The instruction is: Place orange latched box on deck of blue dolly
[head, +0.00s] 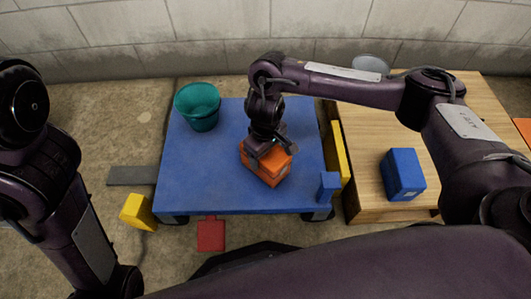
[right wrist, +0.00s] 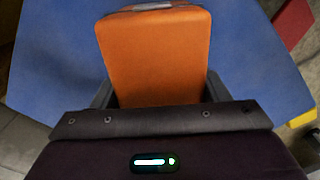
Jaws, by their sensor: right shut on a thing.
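The orange latched box (head: 268,170) is at the middle of the blue dolly (head: 220,180), over its flat deck. My right gripper (head: 268,150) is above the box, shut on it from the top. In the right wrist view the box (right wrist: 155,55) sits between the two dark fingers, with the blue deck (right wrist: 240,60) around it. I cannot tell for sure whether the box's underside touches the deck. My left arm comes in at the left edge of the head view; its gripper is not visible.
A teal bucket (head: 198,106) stands at the deck's back left, and a small blue block (head: 328,186) at its front right. A wooden table (head: 370,160) with a blue box (head: 403,174) is on the right. Yellow (head: 138,212) and red (head: 211,235) pieces lie on the floor.

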